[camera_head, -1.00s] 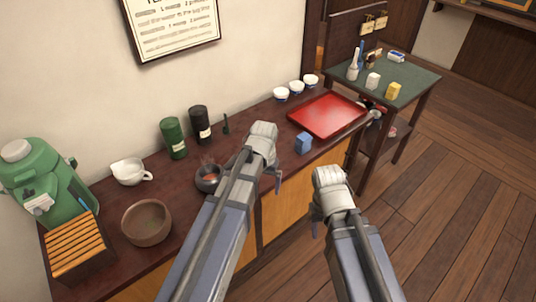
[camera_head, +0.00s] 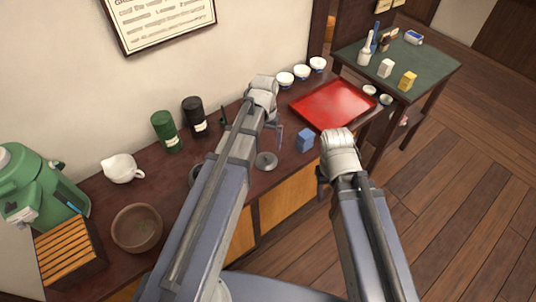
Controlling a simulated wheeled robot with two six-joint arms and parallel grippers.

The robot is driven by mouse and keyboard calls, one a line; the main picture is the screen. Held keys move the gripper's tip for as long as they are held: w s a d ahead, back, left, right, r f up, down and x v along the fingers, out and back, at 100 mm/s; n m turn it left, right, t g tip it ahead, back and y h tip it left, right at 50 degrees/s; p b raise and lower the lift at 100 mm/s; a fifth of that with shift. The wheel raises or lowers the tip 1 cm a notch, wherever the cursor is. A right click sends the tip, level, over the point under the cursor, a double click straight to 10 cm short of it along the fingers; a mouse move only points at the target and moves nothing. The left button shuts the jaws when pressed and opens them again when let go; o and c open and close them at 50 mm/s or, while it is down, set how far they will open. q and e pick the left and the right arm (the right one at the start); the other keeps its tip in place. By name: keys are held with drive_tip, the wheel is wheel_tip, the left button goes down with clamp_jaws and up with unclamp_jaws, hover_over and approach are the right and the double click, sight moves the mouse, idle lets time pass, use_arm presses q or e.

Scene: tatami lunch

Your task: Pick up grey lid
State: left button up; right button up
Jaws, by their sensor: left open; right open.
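The grey lid (camera_head: 265,161) is a small round disc with a knob, lying on the dark wooden counter. It is just right of my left forearm and left of the blue block. My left gripper (camera_head: 276,136) hangs from the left wrist just above the lid in the picture; it is open and empty, apart from the lid. My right gripper (camera_head: 321,192) is open and empty near the counter's front edge, to the right of the lid. Its fingers are mostly hidden by its own wrist.
The blue block (camera_head: 305,140) and red tray (camera_head: 333,104) are right of the lid. A dark pot (camera_head: 195,174) is partly hidden behind my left arm. Canisters (camera_head: 166,131), a white pourer (camera_head: 121,168) and a brown bowl (camera_head: 137,229) stand left.

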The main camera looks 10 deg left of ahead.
sight(266, 155)
use_arm(q)
drive_tip(key=shift+s+f+b, duration=0.1)
drive_tip(key=shift+f+b, duration=1.1)
drive_tip(key=shift+f, duration=0.05)
drive_tip(key=f+b, duration=0.5)
drive_tip(key=shift+d+f, duration=0.2)
drive_tip(key=shift+f, duration=0.05)
drive_tip(key=shift+r, duration=0.1)
drive_tip(key=shift+c, duration=0.2)
drive_tip(key=shift+s, duration=0.1)
drive_tip(key=c, duration=1.2)
